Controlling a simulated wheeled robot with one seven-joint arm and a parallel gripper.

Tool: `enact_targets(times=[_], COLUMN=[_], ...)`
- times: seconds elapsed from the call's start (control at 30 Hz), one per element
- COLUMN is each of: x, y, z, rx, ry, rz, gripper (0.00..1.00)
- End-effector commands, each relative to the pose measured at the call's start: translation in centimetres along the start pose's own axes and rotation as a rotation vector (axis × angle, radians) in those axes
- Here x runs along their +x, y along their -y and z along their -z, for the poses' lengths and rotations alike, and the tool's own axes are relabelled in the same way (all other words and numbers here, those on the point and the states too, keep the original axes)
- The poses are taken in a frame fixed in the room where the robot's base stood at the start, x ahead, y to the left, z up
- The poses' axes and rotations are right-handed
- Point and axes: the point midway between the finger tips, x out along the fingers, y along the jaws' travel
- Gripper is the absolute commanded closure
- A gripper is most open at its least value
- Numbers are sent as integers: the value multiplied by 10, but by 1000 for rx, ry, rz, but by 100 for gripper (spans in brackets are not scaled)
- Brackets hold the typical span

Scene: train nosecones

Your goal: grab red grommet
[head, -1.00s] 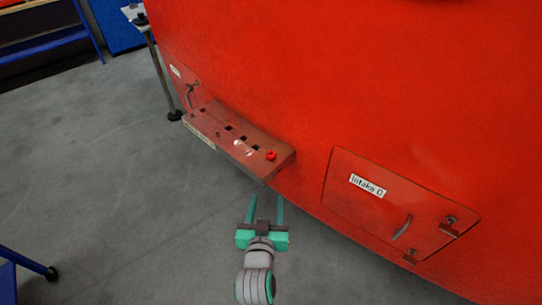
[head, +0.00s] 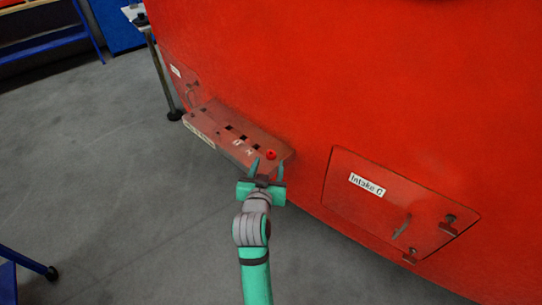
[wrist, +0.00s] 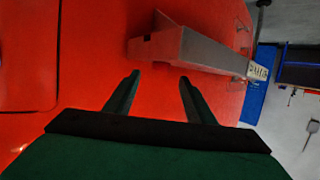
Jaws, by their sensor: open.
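The red grommet (head: 271,155) is a small ring near the right end of the reddish-brown ledge (head: 228,150) on the red nosecone. My gripper (head: 267,166) is open, with its two fingers at the near right edge of the ledge. In the head view the grommet shows just beyond and between the fingertips. I cannot tell the height gap between them. In the wrist view my open gripper (wrist: 159,80) points at the red surface, with nothing between the fingers. The ledge (wrist: 195,50) is seen there beyond the fingertips. The grommet cannot be made out in the wrist view.
The ledge has several square holes left of the grommet. The nosecone's red wall (head: 390,80) rises right behind it. A labelled hatch (head: 395,205) with protruding latches is to the right. A table leg (head: 160,75) stands at the back left.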

Motion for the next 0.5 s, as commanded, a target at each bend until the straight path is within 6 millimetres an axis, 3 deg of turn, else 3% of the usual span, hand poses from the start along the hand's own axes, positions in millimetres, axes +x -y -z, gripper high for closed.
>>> enact_targets(times=[0.3,0.5], x=[42,48], y=[1,-2], z=[1,1], rx=[1,2], ry=[1,-1], rz=[-5,-8], gripper=[50,50])
